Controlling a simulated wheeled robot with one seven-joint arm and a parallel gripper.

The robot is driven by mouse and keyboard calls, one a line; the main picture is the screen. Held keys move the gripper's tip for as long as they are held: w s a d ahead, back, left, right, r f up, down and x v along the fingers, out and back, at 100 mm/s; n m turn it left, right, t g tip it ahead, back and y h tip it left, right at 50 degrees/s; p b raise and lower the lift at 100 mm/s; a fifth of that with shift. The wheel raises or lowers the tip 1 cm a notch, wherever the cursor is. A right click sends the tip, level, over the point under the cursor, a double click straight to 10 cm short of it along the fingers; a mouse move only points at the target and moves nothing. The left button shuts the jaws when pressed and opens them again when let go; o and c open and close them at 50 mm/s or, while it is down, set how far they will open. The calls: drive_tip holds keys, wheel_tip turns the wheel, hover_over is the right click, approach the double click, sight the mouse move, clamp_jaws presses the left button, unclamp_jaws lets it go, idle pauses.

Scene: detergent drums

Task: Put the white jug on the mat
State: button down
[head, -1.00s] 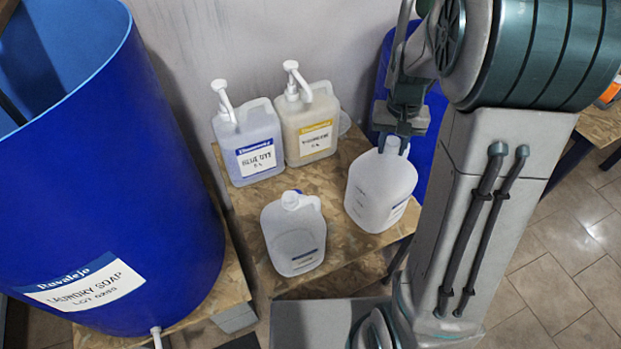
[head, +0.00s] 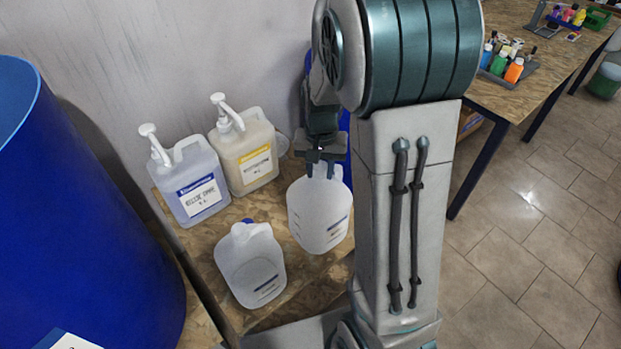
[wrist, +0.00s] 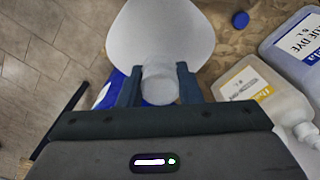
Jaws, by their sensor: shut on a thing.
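A translucent white jug (head: 321,222) is upright under my gripper (head: 318,170) in the head view. My gripper is shut on its neck from above. In the wrist view the jug's neck (wrist: 160,84) is between the two fingers, and its body (wrist: 160,35) extends beyond them. I cannot tell whether its base touches the wooden table (head: 213,262). A second whitish jug (head: 250,265) with a handle stands on that table to the left and nearer. I cannot make out a mat in these views.
Two pump jugs, one bluish (head: 189,185) and one cream (head: 246,155), stand near the wall. A loose blue cap (wrist: 240,19) lies on the table. A large blue drum (head: 85,210) is at left. Another table (head: 530,95) with bottles is at right, across open tiled floor (head: 530,230).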

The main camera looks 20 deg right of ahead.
sight(313, 181)
drive_tip(key=shift+w+a+f, duration=0.5)
drive_tip(key=shift+w+a, duration=0.1)
drive_tip(key=shift+a, duration=0.05)
drive_tip(key=shift+a+f, duration=0.1)
drive_tip(key=shift+f, duration=1.95)
drive_tip(key=shift+f, duration=0.25)
drive_tip(key=c, duration=1)
unclamp_jaws()
drive_tip(key=shift+r, duration=0.1)
drive_tip(key=shift+c, duration=0.2)
